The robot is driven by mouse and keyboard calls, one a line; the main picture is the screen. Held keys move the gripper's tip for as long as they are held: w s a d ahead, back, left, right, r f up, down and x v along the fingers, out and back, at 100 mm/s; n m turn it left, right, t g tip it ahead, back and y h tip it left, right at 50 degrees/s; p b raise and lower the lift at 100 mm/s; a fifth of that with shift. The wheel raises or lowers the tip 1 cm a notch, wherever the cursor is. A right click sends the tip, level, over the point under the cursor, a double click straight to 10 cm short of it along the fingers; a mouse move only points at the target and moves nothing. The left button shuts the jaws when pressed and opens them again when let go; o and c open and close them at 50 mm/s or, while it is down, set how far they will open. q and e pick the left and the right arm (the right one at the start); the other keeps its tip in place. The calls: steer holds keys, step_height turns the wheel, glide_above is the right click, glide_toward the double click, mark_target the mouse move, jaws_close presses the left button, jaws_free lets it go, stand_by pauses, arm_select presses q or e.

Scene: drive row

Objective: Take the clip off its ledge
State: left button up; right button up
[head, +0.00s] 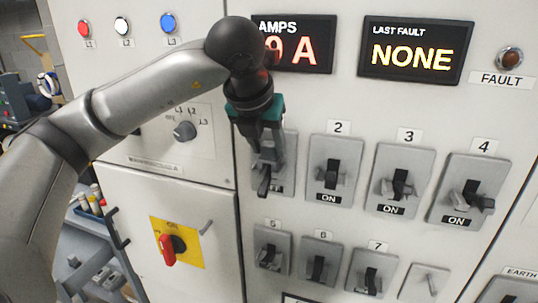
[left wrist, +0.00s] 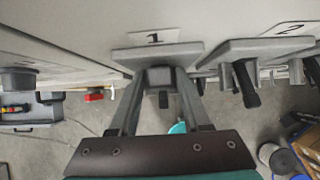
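My left gripper (head: 266,162) is in front of breaker 1 (head: 288,178), pointing at it and covering much of its front. In the left wrist view its two fingers (left wrist: 160,88) stand apart, one on each side of a small grey block (left wrist: 160,74) below the "1" label. This block may be the clip, but I cannot tell it surely from its ledge. A black lever (left wrist: 163,99) shows between the fingers. I cannot tell whether the fingers press on the block. My right gripper is in neither view.
Breakers 2 (head: 317,182), 3 (head: 425,168) and 4 (head: 503,172) stand to the right, with levers jutting out above ON labels. Another breaker row is below. A red rotary handle (head: 167,250) sticks out at lower left. A cart (head: 85,265) stands beside the cabinet.

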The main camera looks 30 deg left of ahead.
arm_select(q)
jaws_close()
steer(key=shift+r, duration=0.1)
stand_by(0.4)
